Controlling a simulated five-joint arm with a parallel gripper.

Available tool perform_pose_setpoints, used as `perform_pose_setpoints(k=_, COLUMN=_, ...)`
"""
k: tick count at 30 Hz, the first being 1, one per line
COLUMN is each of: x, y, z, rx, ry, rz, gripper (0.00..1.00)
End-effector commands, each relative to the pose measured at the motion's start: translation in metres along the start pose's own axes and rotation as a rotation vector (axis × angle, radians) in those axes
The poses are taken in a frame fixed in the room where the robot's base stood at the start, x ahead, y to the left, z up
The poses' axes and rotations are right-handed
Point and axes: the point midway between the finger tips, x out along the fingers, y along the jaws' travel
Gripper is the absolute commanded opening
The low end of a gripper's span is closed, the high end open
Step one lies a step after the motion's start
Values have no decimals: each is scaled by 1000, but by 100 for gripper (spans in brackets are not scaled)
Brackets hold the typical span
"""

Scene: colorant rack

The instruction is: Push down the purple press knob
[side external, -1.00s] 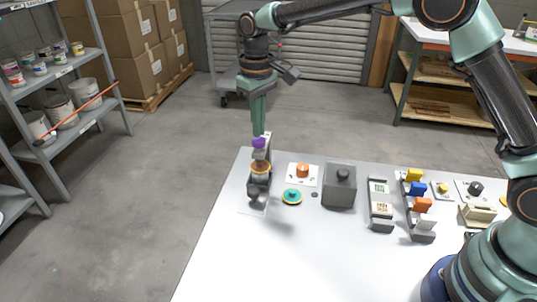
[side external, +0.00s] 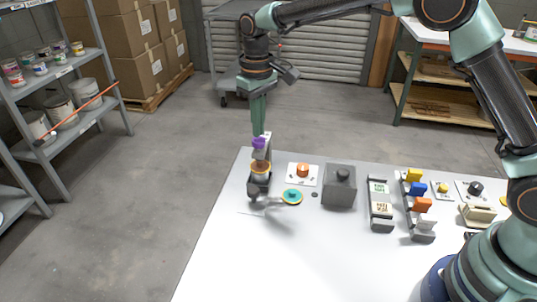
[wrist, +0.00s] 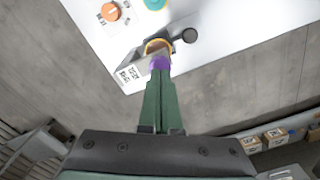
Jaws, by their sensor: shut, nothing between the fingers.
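The purple press knob (side external: 259,142) tops a dispenser (side external: 260,185) with an orange ring, at the table's far left corner. In the wrist view the purple knob (wrist: 160,63) shows right at the tips of my gripper (wrist: 158,74). My gripper (side external: 258,133) points straight down with its green fingers together and holds nothing. Its tips are at the top of the knob and look to be touching it. The fingertips hide part of the knob in the wrist view.
Right of the dispenser are a teal disc (side external: 292,196), an orange knob on a white plate (side external: 303,171) and a grey box (side external: 340,186). Several coloured switches stand further right. The table's front left (side external: 240,260) is clear.

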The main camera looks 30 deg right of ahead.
Motion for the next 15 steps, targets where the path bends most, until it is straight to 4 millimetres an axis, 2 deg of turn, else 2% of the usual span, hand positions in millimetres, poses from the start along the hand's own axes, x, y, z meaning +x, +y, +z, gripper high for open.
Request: perform_pose_setpoints(k=15, x=16, y=0, z=0, rx=0, ry=-1, rz=0, gripper=0)
